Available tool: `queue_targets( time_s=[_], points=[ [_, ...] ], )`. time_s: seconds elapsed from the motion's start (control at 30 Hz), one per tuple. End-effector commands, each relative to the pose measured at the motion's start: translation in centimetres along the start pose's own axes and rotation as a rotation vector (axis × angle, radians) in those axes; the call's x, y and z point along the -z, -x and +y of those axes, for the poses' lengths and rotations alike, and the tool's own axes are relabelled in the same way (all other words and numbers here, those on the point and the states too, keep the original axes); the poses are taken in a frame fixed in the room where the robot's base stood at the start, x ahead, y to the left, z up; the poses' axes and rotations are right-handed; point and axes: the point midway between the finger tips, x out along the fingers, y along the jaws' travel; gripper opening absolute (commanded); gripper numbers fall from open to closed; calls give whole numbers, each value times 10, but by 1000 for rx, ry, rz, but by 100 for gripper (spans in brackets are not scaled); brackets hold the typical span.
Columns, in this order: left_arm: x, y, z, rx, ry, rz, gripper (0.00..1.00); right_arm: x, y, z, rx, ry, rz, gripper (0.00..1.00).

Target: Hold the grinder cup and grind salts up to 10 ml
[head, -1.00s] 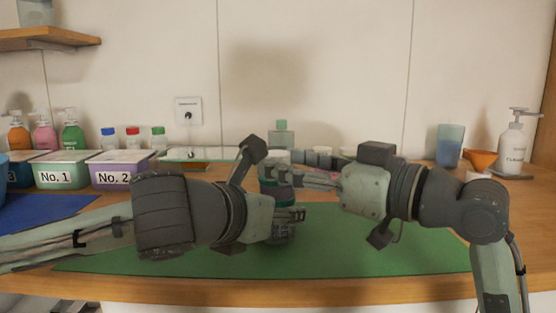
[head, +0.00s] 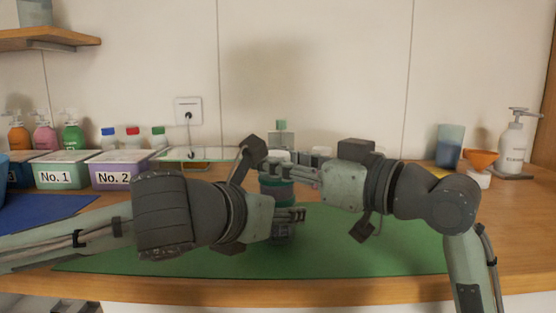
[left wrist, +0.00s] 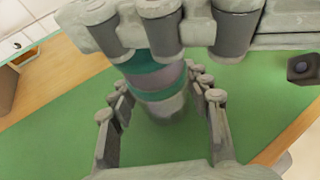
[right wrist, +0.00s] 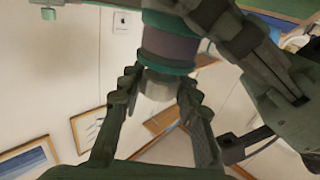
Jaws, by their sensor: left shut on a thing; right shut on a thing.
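The grinder (head: 275,190) stands upright over the green mat, with teal bands, a mauve-grey middle and a clear cup at the bottom. My left gripper (head: 290,214) is shut on the grinder's lower cup, which shows between its fingers in the left wrist view (left wrist: 163,108). My right gripper (head: 280,168) is shut on the grinder's upper part, coming from the right above the left one. The right wrist view shows the teal and mauve body (right wrist: 168,48) near its fingers. The fingers hide much of the grinder. The salt level cannot be read.
The green mat (head: 370,250) is clear around the grinder. Boxes No. 1 (head: 61,172) and No. 2 (head: 121,173) stand at the left. A blue cup (head: 449,147), orange funnel (head: 481,159) and cleanser bottle (head: 514,145) stand at the back right.

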Motion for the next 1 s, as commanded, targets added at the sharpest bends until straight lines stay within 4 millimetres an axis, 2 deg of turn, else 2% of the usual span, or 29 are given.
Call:
queue_targets(
  time_s=[0.43,0.8,0.83,1.0],
  points=[
    [-1,0,0,0,-1,-2,14,0,0,-1,-194,3,-2,3],
    [-1,0,0,0,0,-2,14,0,0,0,-217,0,-1,3],
    [-1,0,0,0,0,-2,14,0,0,0,-217,0,-1,34],
    [-1,0,0,0,0,-2,14,0,0,0,-216,0,-1,54]
  ],
)
